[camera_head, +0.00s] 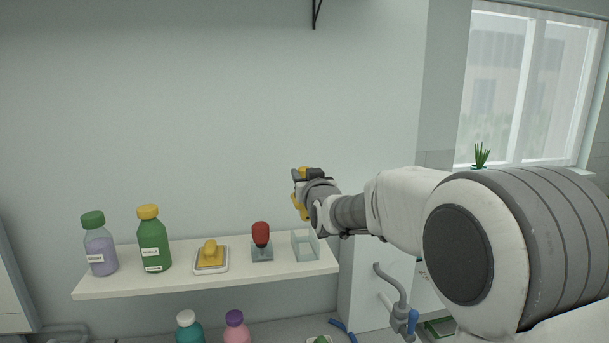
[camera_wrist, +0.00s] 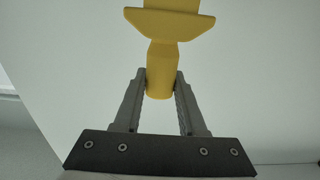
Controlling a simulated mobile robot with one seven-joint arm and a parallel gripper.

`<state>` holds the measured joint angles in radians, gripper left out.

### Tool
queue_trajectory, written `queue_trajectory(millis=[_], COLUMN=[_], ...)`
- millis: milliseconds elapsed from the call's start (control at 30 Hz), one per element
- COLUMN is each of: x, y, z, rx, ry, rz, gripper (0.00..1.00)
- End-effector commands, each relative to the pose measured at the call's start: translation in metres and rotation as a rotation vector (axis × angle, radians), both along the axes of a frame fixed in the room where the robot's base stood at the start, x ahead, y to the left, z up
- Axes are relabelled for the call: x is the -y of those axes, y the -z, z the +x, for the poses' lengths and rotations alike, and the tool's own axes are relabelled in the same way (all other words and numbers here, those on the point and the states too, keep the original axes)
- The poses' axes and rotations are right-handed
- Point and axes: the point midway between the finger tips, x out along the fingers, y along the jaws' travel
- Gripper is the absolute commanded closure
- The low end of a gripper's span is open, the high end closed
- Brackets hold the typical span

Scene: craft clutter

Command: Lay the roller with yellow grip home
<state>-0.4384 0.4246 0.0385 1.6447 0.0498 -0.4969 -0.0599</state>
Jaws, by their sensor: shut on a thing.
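My gripper (camera_head: 303,190) is raised above the right end of the white shelf (camera_head: 120,287). In the wrist view my gripper (camera_wrist: 161,82) is shut on the roller with yellow grip (camera_wrist: 172,52), with one finger on each side of its narrow end. The roller's wider yellow part runs out of the top of the picture, so its far end is hidden. In the head view the roller (camera_head: 300,205) shows as yellow bits beside the gripper, partly covered by it. A clear open holder (camera_head: 304,245) stands empty at the shelf's right end, below the gripper.
Left of the holder stand a red-handled tool (camera_head: 261,235) on a grey base, a yellow-knobbed piece (camera_head: 210,252) on a white tray, a green bottle (camera_head: 153,240) and a purple bottle (camera_head: 100,250). More bottles (camera_head: 188,328) stand below the shelf. The air above the shelf is clear.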

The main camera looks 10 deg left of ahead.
Motion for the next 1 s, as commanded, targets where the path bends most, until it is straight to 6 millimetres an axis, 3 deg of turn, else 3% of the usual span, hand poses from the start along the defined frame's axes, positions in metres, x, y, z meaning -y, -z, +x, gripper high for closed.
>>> queue_trajectory(millis=[267, 700, 1000], x=[0.001, 0.000, 0.000], y=[0.001, 0.040, 0.042], z=[-0.001, -0.001, -0.001], rx=[0.004, 0.002, 0.002], ry=[0.000, 0.000, 0.000], rz=[0.002, 0.001, 0.001], gripper=[1.00, 1.00, 1.00])
